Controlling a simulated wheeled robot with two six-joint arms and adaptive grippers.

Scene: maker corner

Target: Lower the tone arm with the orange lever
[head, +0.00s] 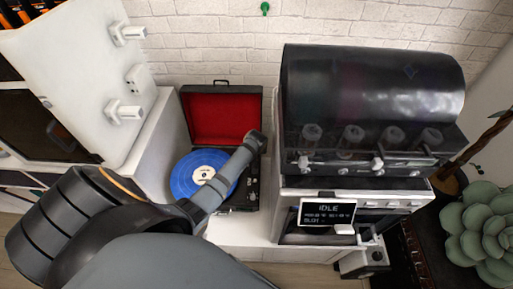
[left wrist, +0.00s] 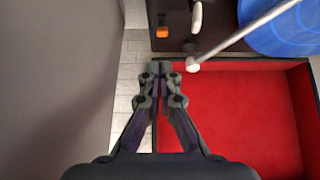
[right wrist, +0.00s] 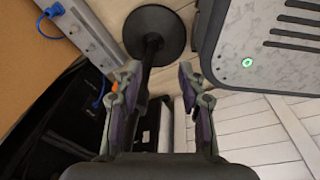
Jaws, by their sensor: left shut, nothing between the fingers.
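The record player stands open in the head view, with a red-lined lid (head: 222,117) and a blue record (head: 197,172). In the left wrist view the orange lever (left wrist: 162,32) sits on the dark deck, beside a small white part (left wrist: 196,17). The silver tone arm (left wrist: 240,36) slants from its white end over towards the blue record (left wrist: 285,30); I cannot tell its height. My left gripper (left wrist: 162,68) is shut and empty, its tips a little short of the lever and apart from it in the picture. In the head view my left arm hides the lever. My right gripper (right wrist: 159,74) is open and empty.
A white panel with knobs (head: 78,72) is at left. The right wrist view shows a round black base (right wrist: 154,35) and a grey box (right wrist: 265,50).

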